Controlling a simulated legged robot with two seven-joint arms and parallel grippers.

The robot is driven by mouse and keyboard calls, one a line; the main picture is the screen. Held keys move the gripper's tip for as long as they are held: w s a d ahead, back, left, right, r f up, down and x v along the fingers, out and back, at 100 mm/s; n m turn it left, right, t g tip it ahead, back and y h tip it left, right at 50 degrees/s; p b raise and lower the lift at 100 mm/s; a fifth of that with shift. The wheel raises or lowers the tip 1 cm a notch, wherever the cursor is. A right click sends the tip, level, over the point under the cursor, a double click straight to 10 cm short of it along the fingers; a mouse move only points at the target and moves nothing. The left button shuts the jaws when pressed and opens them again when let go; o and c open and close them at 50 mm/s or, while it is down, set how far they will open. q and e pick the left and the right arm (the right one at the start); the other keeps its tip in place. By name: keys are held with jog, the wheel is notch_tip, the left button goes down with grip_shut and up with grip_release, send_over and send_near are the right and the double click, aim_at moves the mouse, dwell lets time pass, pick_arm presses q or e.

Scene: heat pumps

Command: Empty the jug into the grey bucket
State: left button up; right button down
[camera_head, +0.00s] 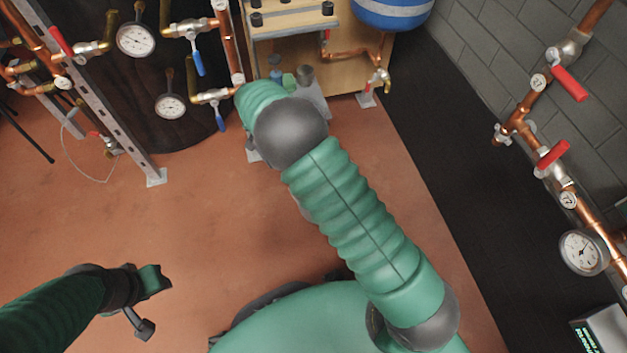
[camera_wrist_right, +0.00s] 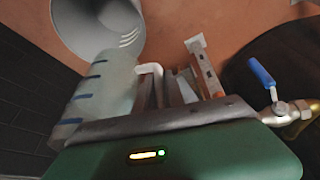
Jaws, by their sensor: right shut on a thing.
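The jug (camera_wrist_right: 105,88) is translucent with blue marks and shows at the left of the right wrist view. My right gripper (camera_wrist_right: 178,85) is shut on its pale handle (camera_wrist_right: 151,72). The grey bucket (camera_wrist_right: 98,18) shows at the top left, just beyond the jug's far end. I cannot tell whether jug and bucket touch, how far the jug is tilted, or what it contains. In the head view my right forearm and wrist hide the right gripper, and I cannot make out the jug there. My left gripper (camera_head: 148,300) is open and empty over the floor.
Copper pipework with gauges (camera_head: 137,40) and blue-handled valves (camera_head: 198,62) stands close left of my right wrist. A wooden stand (camera_head: 350,70) is behind it. Wall pipes with red valves (camera_head: 568,84) run along the right. Orange floor (camera_head: 190,225) is clear at middle left.

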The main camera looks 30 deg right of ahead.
jog(key=w+a+f+m+h+b, duration=0.1)
jog(key=w+a+f+b, duration=0.3)
jog(key=a+f, duration=0.4)
notch_tip(320, 180, down, 4)
jog(key=shift+w+a+r+m+g, duration=0.2)
jog(key=shift+w+a+m+g, duration=0.1)
jog(key=shift+w+m, duration=0.45)
